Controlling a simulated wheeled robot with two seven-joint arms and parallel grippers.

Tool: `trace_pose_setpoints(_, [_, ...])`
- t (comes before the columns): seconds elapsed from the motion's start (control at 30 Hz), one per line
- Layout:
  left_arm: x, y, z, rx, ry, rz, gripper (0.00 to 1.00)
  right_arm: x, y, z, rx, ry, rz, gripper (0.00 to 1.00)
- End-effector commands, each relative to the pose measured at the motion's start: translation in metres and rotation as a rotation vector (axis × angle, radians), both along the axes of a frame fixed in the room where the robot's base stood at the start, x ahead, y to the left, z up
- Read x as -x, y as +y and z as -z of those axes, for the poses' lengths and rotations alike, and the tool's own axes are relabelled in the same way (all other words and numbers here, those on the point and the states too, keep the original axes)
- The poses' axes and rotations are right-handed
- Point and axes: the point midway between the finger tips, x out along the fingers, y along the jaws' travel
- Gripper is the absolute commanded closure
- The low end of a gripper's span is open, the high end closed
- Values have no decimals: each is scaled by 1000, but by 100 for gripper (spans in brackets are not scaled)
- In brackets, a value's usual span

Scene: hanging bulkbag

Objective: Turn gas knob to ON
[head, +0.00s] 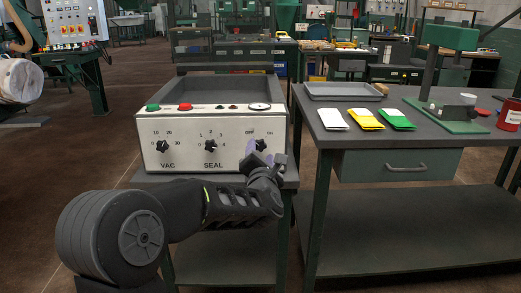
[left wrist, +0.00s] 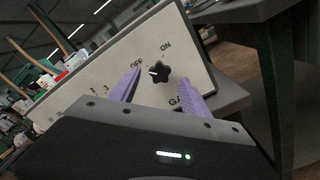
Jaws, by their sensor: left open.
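The gas knob (left wrist: 159,71) is a black, lobed knob on the white front panel of the sealing machine (head: 205,125). OFF and ON are printed above it, and a small pale mark on the knob faces the OFF side. In the head view the gas knob (head: 261,145) is partly hidden by my left gripper (head: 256,153). In the left wrist view the open purple fingers of my left gripper (left wrist: 160,80) lie on either side of the knob, with gaps showing. I cannot tell how far the fingertips are from the panel. My right gripper is out of view.
The VAC knob (head: 163,146) and SEAL knob (head: 212,145) are left of the gas knob. Green (head: 153,107) and red (head: 185,106) buttons sit on the machine's top edge. A workbench (head: 345,135) with a tray and colored packets stands close on the right.

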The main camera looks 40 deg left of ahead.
Motion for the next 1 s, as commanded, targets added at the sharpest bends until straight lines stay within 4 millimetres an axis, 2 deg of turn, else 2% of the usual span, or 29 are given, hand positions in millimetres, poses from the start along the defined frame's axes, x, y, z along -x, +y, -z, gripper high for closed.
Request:
trace_pose_setpoints(0.2, [-22, 17, 0, -1, 0, -1, 45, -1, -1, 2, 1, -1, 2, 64])
trace_pose_setpoints(0.57, [-26, 20, 0, 0, 1, 1, 46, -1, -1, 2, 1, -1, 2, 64])
trace_pose_setpoints(1.0, [-26, 20, 0, -1, 1, 1, 82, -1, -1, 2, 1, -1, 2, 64])
